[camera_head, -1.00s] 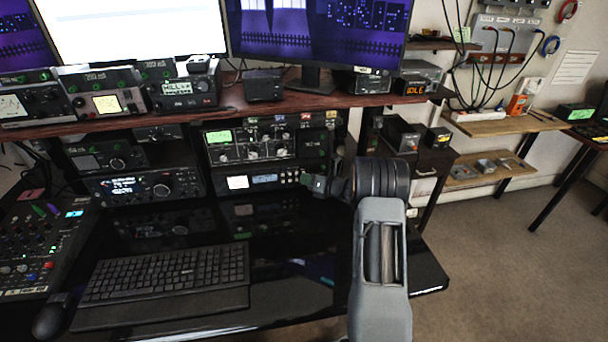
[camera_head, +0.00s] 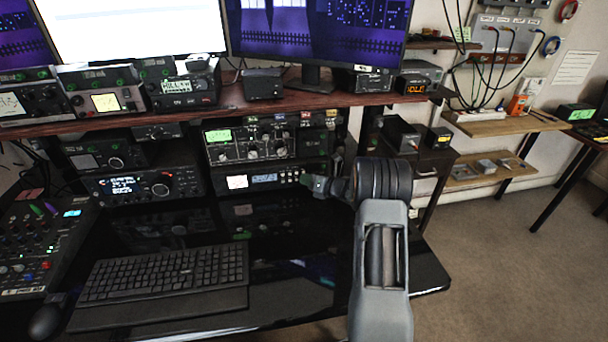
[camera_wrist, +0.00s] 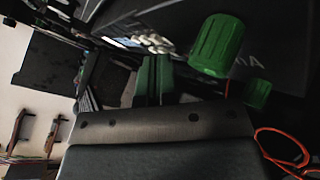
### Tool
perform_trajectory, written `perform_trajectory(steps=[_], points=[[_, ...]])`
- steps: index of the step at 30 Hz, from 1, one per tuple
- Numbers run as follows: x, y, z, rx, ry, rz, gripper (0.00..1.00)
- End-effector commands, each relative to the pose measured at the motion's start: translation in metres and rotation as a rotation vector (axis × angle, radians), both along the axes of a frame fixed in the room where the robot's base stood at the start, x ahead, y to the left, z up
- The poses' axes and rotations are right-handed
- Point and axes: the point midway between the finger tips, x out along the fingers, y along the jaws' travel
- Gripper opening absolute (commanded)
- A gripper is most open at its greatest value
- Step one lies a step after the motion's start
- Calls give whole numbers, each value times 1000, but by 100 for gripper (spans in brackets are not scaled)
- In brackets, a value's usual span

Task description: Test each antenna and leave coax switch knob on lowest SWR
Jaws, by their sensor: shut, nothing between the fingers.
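My gripper (camera_head: 308,182) is in front of the right end of a lower black unit (camera_head: 262,181) with a lit display. In the wrist view its green fingers (camera_wrist: 154,78) are shut together and empty. A large green ribbed knob (camera_wrist: 217,46) stands close by, to the right of the fingers and apart from them. A smaller green knob (camera_wrist: 257,94) is below it, partly hidden. I cannot tell which is the coax switch knob. The tuner (camera_head: 250,143) has a green screen and several knobs. Its labels are too small to read.
A radio (camera_head: 142,187) with a lit display stands left of the lower unit. A keyboard (camera_head: 165,274) lies on the glossy black desk, with a mixer (camera_head: 38,240) at far left. The shelf (camera_head: 200,114) overhangs the units. An orange cable (camera_wrist: 285,145) loops at the wrist view's lower right.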

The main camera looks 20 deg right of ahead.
Motion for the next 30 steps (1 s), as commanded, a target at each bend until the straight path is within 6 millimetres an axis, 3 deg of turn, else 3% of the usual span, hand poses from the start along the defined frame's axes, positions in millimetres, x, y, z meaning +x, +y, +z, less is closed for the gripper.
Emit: perform_trajectory(steps=[16, 30], points=[[-10, 2, -1, 1, 1, 0, 0], [-50, 10, -1, -1, -1, 0, 0]])
